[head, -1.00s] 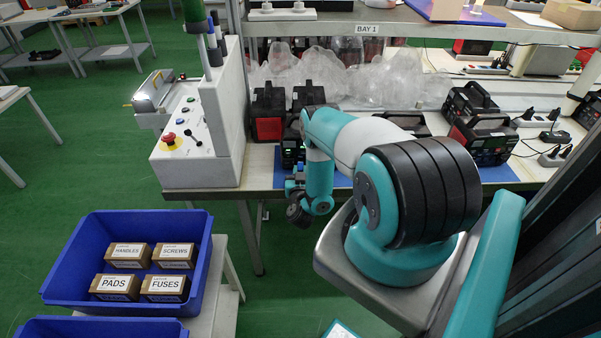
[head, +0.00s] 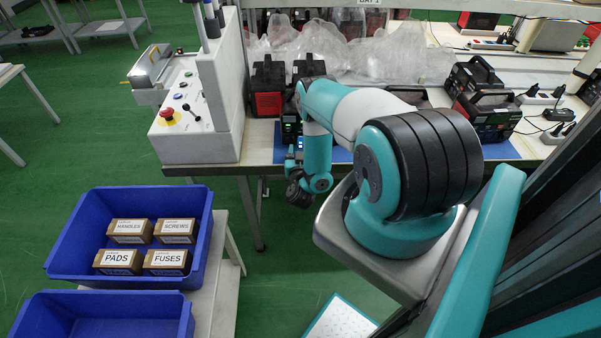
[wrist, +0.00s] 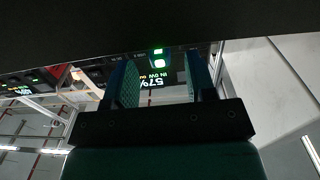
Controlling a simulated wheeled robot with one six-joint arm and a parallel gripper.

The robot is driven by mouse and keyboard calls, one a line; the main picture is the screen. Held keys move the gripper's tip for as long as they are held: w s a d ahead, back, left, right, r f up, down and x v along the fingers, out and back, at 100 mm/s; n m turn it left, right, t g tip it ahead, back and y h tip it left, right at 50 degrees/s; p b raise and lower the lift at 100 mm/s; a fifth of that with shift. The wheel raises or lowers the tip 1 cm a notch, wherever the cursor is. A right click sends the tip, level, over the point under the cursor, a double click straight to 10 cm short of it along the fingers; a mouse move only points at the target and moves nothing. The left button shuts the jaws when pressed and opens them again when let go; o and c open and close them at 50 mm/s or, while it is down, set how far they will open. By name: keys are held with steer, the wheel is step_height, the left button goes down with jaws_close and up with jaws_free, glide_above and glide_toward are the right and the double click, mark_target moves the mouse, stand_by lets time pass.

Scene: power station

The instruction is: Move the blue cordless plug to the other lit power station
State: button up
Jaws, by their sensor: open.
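Another lit display (wrist: 22,88) shows at the left. In the head view my arm reaches down to the bench front, close to a black power station (head: 289,128) that it partly hides. The fingers are too small to tell there.
More power stations stand on the bench, a red-and-black one (head: 268,88) at left and another (head: 487,112) at right. Clear plastic wrap (head: 375,52) lies behind. A white control box (head: 195,115) with a red button stands left. A blue bin (head: 70,240) holds small cartons.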

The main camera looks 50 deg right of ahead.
steer(key=p+v, duration=1.5)
steer(key=p, duration=0.1)
steer(key=shift+s, duration=0.15)
steer(key=shift+s, duration=0.1)
